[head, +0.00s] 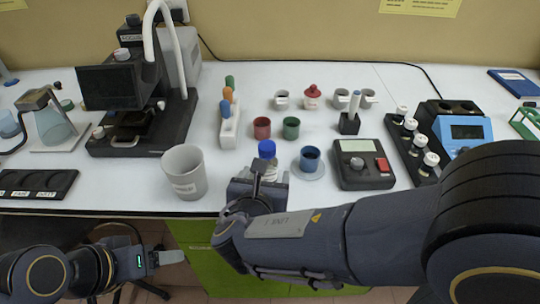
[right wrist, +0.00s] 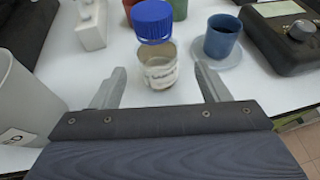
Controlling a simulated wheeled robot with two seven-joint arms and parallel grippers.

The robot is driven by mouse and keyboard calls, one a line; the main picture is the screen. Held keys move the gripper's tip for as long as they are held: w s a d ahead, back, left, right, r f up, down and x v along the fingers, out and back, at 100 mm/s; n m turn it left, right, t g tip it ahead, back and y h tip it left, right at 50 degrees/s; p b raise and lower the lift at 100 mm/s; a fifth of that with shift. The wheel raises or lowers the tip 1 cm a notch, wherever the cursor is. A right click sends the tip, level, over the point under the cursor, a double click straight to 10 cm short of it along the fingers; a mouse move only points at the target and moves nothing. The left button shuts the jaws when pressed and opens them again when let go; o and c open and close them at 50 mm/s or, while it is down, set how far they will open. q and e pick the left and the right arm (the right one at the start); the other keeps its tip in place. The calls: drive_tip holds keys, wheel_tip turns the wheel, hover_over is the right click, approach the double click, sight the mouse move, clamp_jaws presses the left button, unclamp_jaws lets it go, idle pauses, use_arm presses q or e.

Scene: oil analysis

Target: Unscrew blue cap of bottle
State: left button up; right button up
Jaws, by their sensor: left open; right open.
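The clear bottle (right wrist: 160,72) with a pale label stands upright on the white table, with its blue cap (right wrist: 152,20) on top. The cap also shows in the head view (head: 267,149), while much of the bottle's lower part is hidden there by my right gripper (head: 258,188). In the right wrist view my right gripper (right wrist: 160,82) is open, its fingers pointing at the bottle from either side. No finger visibly touches the bottle or cap. My left gripper (head: 168,257) is open and empty, low in front of the table's edge.
A grey beaker (head: 184,172) stands left of the bottle. A blue cup on a saucer (head: 310,160) is close on the right, with a black scale-like device (head: 361,165) beyond. Red (head: 262,128) and green (head: 291,128) cups stand behind. A white rack (head: 229,125) holds colored-top tubes.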

drive_tip(key=x, duration=0.7)
drive_tip(key=shift+w, duration=0.35)
drive_tip(key=c, duration=1.2)
drive_tip(key=shift+o, duration=0.2)
drive_tip(key=shift+r, duration=0.45)
wheel_tip(320, 180, up, 2)
drive_tip(key=shift+r, duration=0.25)
drive_tip(key=s+r, duration=0.1)
drive_tip(key=s+a+r+p, duration=0.1)
drive_tip(key=s+r, duration=0.1)
drive_tip(key=s+r+p, duration=0.1)
drive_tip(key=r, duration=0.1)
drive_tip(key=shift+s+a+r, duration=0.2)
drive_tip(key=shift+a+r, duration=0.05)
drive_tip(key=shift+a, duration=0.05)
approach(261, 148)
drive_tip(key=shift+s+a+r, duration=0.65)
drive_tip(key=shift+s+r, duration=0.15)
drive_tip(key=shift+r, duration=0.1)
